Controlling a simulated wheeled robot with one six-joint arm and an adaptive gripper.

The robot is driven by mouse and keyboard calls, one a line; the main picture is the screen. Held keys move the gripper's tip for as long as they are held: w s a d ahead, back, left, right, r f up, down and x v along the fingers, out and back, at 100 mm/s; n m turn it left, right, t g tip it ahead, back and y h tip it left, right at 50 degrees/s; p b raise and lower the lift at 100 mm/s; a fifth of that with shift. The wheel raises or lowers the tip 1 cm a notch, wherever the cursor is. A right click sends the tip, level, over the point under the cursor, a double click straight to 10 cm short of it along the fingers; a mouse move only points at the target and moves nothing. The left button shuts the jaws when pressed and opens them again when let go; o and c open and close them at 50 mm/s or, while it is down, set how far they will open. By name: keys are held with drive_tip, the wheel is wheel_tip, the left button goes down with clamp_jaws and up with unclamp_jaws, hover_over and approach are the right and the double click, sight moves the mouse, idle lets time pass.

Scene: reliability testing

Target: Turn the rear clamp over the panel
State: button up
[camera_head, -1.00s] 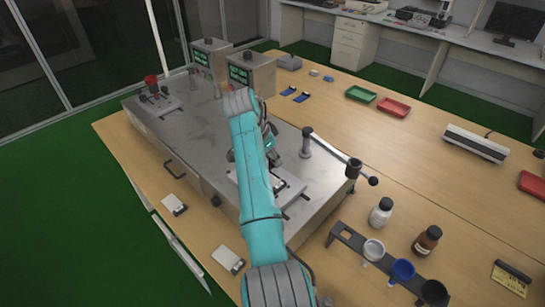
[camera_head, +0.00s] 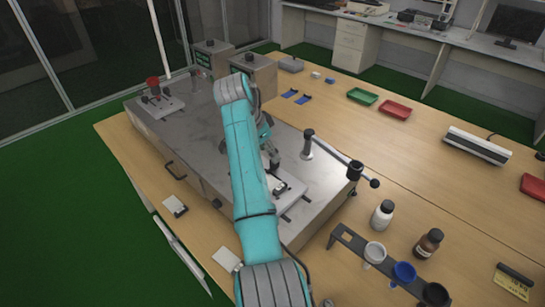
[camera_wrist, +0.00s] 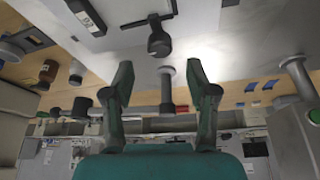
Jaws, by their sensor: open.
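My gripper (camera_head: 268,152) is open and empty, above the near test fixture on the grey metal bench. In the wrist view its two green fingers (camera_wrist: 160,72) stand apart. A clamp with a dark rounded knob (camera_wrist: 159,42) shows just beyond the fingertips, roughly centred between them, with no visible contact. A thin metal bar lies beside the clamp. In the head view my arm partly covers the fixture plate (camera_head: 291,196) and panel, and I cannot tell the clamp's turn angle.
A metal post (camera_head: 308,145) and a lever with a black knob (camera_head: 355,171) stand right of the fixture. Another fixture with a red knob (camera_head: 153,84) is at far left. A white bottle (camera_head: 382,214), a brown bottle (camera_head: 429,243) and a cup rack (camera_head: 350,238) stand at front right.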

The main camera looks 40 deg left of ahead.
drive_tip(key=v, duration=0.7)
idle(0.4)
